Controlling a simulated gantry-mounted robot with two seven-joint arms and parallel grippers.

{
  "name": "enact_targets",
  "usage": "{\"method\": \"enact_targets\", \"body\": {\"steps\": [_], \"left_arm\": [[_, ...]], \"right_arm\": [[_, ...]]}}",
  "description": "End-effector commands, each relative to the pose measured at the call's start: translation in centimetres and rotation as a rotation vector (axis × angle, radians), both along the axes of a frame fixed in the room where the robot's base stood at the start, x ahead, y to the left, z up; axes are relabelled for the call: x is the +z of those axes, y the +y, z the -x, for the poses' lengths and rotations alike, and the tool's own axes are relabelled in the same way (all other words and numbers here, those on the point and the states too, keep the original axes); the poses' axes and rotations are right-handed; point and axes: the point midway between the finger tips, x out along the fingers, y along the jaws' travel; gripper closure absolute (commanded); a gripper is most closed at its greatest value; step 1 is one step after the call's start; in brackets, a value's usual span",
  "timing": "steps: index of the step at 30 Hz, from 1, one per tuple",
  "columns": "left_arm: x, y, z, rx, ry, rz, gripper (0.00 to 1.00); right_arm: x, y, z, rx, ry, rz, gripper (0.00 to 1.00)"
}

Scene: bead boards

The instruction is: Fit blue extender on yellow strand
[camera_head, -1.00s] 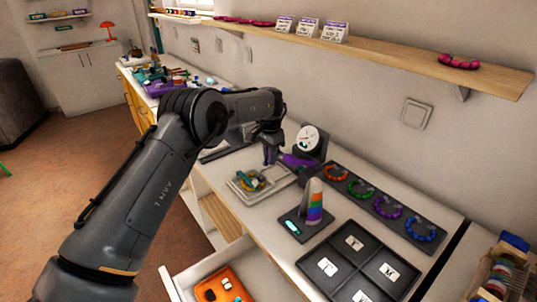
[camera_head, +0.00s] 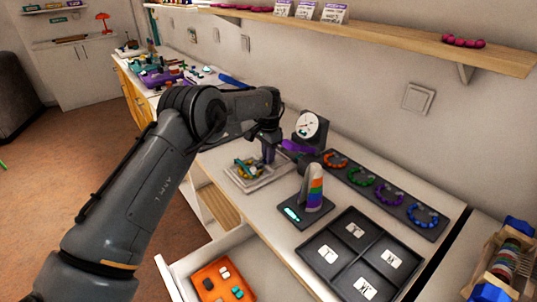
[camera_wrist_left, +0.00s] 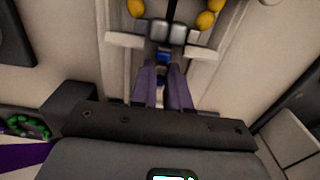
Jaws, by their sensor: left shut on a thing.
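My left gripper (camera_head: 267,158) is over the back right part of a pale square tray (camera_head: 238,187) in the head view. Yellow beads of the strand (camera_head: 246,169) lie on that tray, with teal bits among them that are too small to make out. In the left wrist view the gripper's purple fingers (camera_wrist_left: 164,82) are close together, shut on a small blue piece (camera_wrist_left: 162,57), which looks like the blue extender. Just beyond it is a pale grey clamp-like block (camera_wrist_left: 170,32), with yellow beads (camera_wrist_left: 206,19) on both sides. Whether the blue piece touches the strand is unclear. My right gripper is not in view.
A dial gauge (camera_head: 306,125) stands behind the tray. A cone with coloured bands (camera_head: 315,190) stands to the right. A dark rack (camera_head: 390,206) holds several bead rings. A black sectioned tray (camera_head: 351,258) is in front, and an open drawer (camera_head: 185,270) juts out below.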

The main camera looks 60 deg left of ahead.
Motion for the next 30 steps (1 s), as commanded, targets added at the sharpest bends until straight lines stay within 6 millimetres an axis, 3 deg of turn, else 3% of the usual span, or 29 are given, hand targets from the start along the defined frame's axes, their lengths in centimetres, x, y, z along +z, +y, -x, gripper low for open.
{"method": "enact_targets", "body": {"steps": [5, 6, 12, 18, 21, 30], "left_arm": [[0.01, 0.00, -0.01, 0.000, 0.000, 0.000, 1.00], [0.02, 0.00, -0.01, 0.000, 0.000, 0.000, 0.83], [0.02, -0.01, -0.01, 0.000, 0.000, 0.000, 0.55], [0.02, -0.01, -0.01, 0.000, 0.000, 0.000, 0.53], [0.02, -0.01, -0.01, 0.000, 0.000, 0.000, 0.38], [0.07, -0.02, -0.01, 0.000, 0.000, 0.000, 0.38]], "right_arm": [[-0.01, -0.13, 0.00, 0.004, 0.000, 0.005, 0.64], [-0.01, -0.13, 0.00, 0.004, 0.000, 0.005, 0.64], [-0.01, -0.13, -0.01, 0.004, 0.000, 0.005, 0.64], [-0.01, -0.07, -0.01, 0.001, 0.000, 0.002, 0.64], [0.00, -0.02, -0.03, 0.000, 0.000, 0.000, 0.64], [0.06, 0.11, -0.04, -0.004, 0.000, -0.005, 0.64]]}}
